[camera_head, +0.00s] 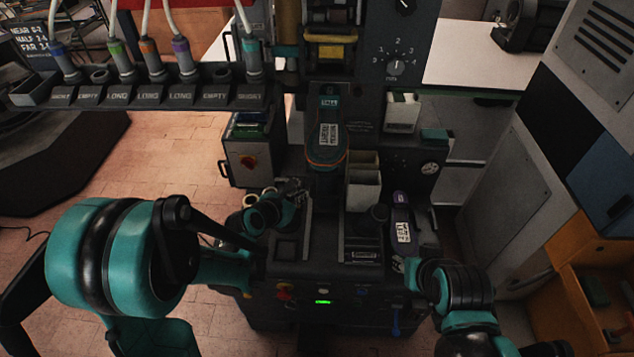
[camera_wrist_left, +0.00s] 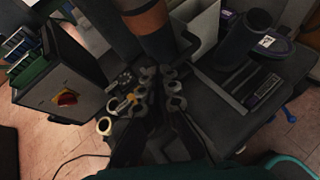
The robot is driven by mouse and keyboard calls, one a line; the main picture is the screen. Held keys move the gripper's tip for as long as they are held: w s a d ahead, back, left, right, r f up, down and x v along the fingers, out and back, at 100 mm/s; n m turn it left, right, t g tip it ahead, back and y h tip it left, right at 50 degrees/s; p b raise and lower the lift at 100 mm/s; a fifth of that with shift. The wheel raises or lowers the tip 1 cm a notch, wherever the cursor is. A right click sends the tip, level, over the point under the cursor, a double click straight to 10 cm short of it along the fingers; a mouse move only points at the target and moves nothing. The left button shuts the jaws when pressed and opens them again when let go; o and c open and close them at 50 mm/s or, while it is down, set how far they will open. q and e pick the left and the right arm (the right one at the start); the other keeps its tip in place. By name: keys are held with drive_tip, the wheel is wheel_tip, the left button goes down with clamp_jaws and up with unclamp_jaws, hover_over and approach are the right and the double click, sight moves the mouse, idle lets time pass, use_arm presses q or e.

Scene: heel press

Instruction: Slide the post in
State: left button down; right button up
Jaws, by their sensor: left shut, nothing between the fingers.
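A dark teal shoe with an orange edge and a white label (camera_head: 328,130) hangs upright at the middle of the press. A dark post (camera_head: 325,188) stands below it; the shoe hides its upper part. My left gripper (camera_head: 296,188) is just left of the post, low over the press bed, its fingers together with nothing between them. In the left wrist view the closed gripper (camera_wrist_left: 153,92) is in front of a dark upright column (camera_wrist_left: 160,45). I cannot tell whether they touch. My right arm is at the lower right; its fingers cannot be made out.
A dark shoe with a purple edge and a white label (camera_head: 401,232) stands on the right of the press. A rack of labelled slots (camera_head: 150,92) is at upper left. A grey box with a red knob (camera_head: 248,160) stands left of the post. A pale bin (camera_head: 362,182) stands right of it.

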use_arm(q)
drive_tip(key=n, duration=0.1)
drive_tip(key=b, duration=0.3)
approach(323, 183)
drive_tip(key=x, duration=0.5)
drive_tip(key=shift+f, duration=0.25)
drive_tip(key=shift+w+d+f, duration=0.15)
drive_tip(key=shift+w, duration=0.15)
